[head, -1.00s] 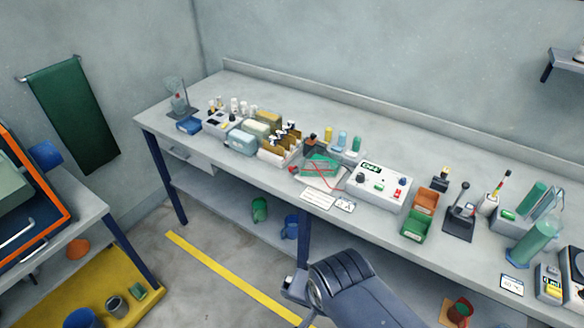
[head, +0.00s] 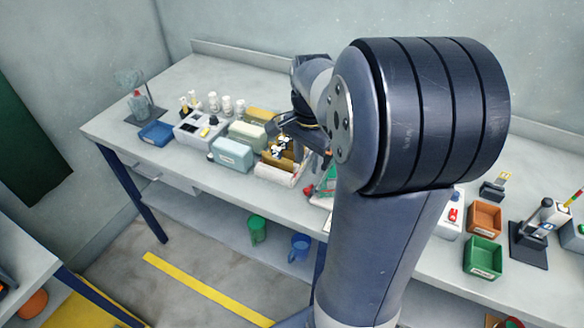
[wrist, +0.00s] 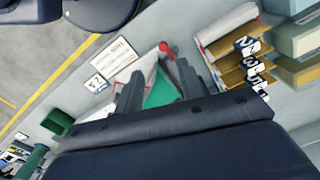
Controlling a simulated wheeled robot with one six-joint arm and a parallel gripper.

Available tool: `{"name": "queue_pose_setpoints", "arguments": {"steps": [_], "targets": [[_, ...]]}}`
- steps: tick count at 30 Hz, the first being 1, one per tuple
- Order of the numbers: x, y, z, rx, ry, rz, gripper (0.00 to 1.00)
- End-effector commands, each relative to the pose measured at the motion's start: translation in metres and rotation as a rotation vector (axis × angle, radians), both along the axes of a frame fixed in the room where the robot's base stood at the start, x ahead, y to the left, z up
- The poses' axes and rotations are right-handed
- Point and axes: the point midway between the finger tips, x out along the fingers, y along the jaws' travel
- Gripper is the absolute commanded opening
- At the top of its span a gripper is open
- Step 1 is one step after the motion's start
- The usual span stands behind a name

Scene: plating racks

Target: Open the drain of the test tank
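A pale blue box-shaped tank (head: 233,153) stands left of centre on the bench in the head view. A small dark fitting (head: 210,157) shows at its lower left; I cannot tell whether this is the drain or how it is set. Which vessel is the test tank is not certain. My gripper (wrist: 160,68) is open and empty in the wrist view, its fingers above a green piece (wrist: 161,92) with red edging. In the head view it is right of the tank, apart from it and partly hidden by my arm.
A wooden rack (wrist: 227,48) with numbered black-and-white tags is right of my fingers in the wrist view. Pale green (head: 247,134) and yellowish (head: 265,117) boxes stand behind the tank. Green (head: 483,257) and orange (head: 484,217) bins sit at right.

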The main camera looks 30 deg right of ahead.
Motion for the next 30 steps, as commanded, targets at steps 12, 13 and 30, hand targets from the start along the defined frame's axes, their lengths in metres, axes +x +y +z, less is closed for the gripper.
{"name": "queue_pose_setpoints", "arguments": {"steps": [12,13,30], "targets": [[0.003,-0.003,-0.053,0.005,0.010,-0.009,0.37],[0.002,-0.003,-0.059,0.004,0.011,-0.008,0.37],[0.003,-0.003,-0.110,0.002,0.005,-0.008,0.37]]}}
